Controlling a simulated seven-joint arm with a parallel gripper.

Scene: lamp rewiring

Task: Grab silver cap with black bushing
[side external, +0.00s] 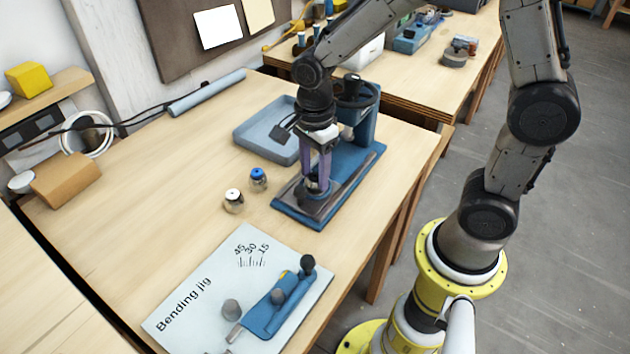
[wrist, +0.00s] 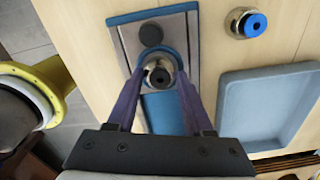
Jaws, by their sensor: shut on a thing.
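The silver cap with black bushing (wrist: 158,77) sits between my fingertips in the wrist view, its dark centre facing up. My gripper (side external: 318,184) points straight down over the blue press base (side external: 301,216), with its purple fingers shut on the cap. In the wrist view my gripper (wrist: 160,73) has one finger on each side of the cap. The cap is at or just above the base plate; I cannot tell whether it touches. In the side view the fingers largely hide it.
A cap with a blue bushing (side external: 258,179) and one with a white bushing (side external: 234,200) stand left of the press. A blue-grey tray (side external: 250,136) lies behind. The bending jig board (side external: 190,318) lies in front. The press column (side external: 366,122) rises close to my gripper.

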